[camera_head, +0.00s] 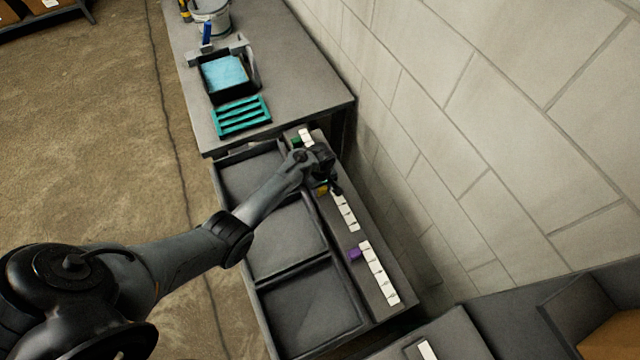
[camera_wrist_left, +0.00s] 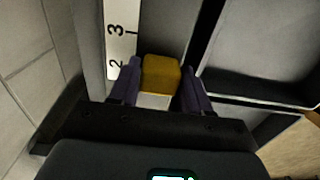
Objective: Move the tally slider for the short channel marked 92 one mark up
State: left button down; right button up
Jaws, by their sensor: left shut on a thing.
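A yellow tally slider (camera_head: 321,191) sits beside a white numbered strip (camera_head: 344,211) on the tray unit's right ledge. My left gripper (camera_head: 330,186) is over it and partly hides it. In the left wrist view the yellow slider (camera_wrist_left: 160,72) is between the two dark fingers, and the gripper (camera_wrist_left: 160,84) is shut on it. The strip (camera_wrist_left: 122,40) there shows a 2 and a 3; the slider is level with the space between them, nearer the 2. No marking 92 is legible. My right gripper is not in view.
A purple slider (camera_head: 354,254) and a green slider (camera_head: 296,140) sit by their own strips on the same ledge. The open compartments (camera_head: 290,240) look empty. A teal rack (camera_head: 242,116) and a black bin (camera_head: 207,87) stand on the bench behind. A block wall (camera_head: 440,110) runs along the right.

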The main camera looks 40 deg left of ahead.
aim_at(325, 200)
pick_arm(q)
jog(key=d, duration=0.1)
jog(key=s+d+p, duration=0.1)
jog(key=shift+s+d+r, duration=0.15)
jog(key=shift+d, duration=0.4)
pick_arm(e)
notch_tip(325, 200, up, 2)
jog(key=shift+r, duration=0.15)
pick_arm(q)
jog(key=shift+a, duration=0.1)
jog(key=c, duration=0.6)
grip_release()
jog(key=shift+r, duration=0.3)
notch_tip(325, 200, up, 10)
jog(key=p, duration=0.1)
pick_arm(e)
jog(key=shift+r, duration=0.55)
